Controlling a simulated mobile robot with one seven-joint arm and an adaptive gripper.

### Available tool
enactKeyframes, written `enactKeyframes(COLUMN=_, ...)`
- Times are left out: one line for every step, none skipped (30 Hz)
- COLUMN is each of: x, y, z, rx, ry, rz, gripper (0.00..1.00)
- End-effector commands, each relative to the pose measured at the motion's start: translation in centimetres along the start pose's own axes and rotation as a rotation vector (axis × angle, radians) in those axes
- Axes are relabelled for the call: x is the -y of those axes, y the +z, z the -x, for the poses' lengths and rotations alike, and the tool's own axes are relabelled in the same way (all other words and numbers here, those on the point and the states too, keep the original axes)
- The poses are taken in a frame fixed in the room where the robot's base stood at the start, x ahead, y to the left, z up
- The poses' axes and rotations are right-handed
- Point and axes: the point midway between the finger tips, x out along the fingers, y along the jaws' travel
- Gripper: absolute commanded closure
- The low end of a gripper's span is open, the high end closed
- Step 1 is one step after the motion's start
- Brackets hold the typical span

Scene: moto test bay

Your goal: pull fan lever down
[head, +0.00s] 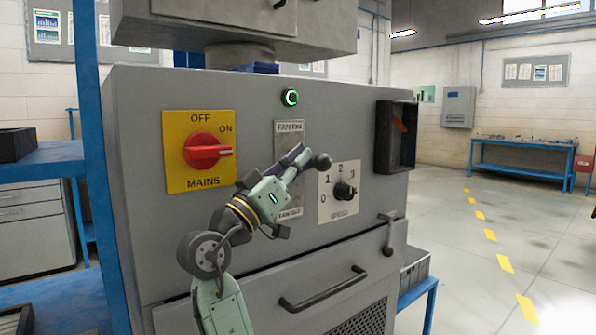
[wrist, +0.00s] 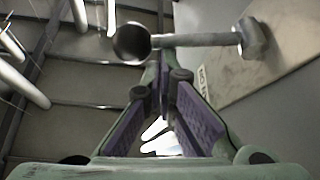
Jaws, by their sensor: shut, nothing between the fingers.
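The fan lever's dark ball knob (head: 322,160) stands out from the front of a narrow plate (head: 289,127) marked FAN ON at its top, at about the plate's middle height. In the wrist view the lever (wrist: 190,40) runs across the top, with its ball at the left and its pivot at the right. My gripper (head: 300,153) is at the lever, just left of the knob; its purple-padded fingers hide part of the plate. In the wrist view the closed fingertips of my gripper (wrist: 160,65) are right by the shaft near the ball. Contact is unclear.
Left of the plate is a red mains switch (head: 207,150) on yellow. Right of it are a speed knob (head: 344,191) and a dark open box (head: 396,137). A green ring light (head: 290,97) glows above. A drawer handle (head: 322,290) juts out below.

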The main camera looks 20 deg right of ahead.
Motion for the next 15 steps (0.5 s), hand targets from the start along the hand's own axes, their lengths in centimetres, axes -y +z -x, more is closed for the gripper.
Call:
enactKeyframes(x=0.3, y=1.1, z=0.7, rx=0.0, ry=0.018, rz=-0.035, gripper=1.0)
enactKeyframes(x=0.2, y=1.3, z=0.8, rx=0.001, ry=0.032, rz=-0.057, gripper=1.0)
enactKeyframes(x=0.2, y=1.6, z=1.0, rx=0.0, ry=0.051, rz=-0.09, gripper=1.0)
enactKeyframes(x=0.2, y=1.7, z=1.1, rx=-0.001, ry=0.066, rz=-0.115, gripper=1.0)
enactKeyframes(x=0.1, y=1.9, z=1.2, rx=0.0, ry=0.081, rz=-0.139, gripper=1.0)
enactKeyframes(x=0.1, y=2.1, z=1.3, rx=0.0, ry=0.1, rz=-0.172, gripper=1.0)
enactKeyframes(x=0.1, y=2.3, z=1.4, rx=0.0, ry=0.114, rz=-0.197, gripper=1.0)
enactKeyframes(x=0.1, y=2.5, z=1.5, rx=0.0, ry=0.129, rz=-0.22, gripper=1.0)
enactKeyframes(x=0.1, y=2.7, z=1.6, rx=0.0, ry=0.149, rz=-0.253, gripper=1.0)
enactKeyframes(x=0.1, y=2.8, z=1.7, rx=0.0, ry=0.163, rz=-0.278, gripper=1.0)
enactKeyframes(x=0.1, y=3.0, z=1.8, rx=0.0, ry=0.177, rz=-0.302, gripper=1.0)
enactKeyframes(x=0.1, y=3.2, z=1.9, rx=0.001, ry=0.197, rz=-0.331, gripper=1.0)
enactKeyframes(x=0.1, y=3.3, z=2.0, rx=0.0, ry=0.21, rz=-0.354, gripper=1.0)
enactKeyframes(x=0.0, y=3.5, z=2.1, rx=0.0, ry=0.209, rz=-0.353, gripper=1.0)
enactKeyframes(x=0.1, y=3.7, z=2.2, rx=0.0, ry=0.208, rz=-0.352, gripper=1.0)
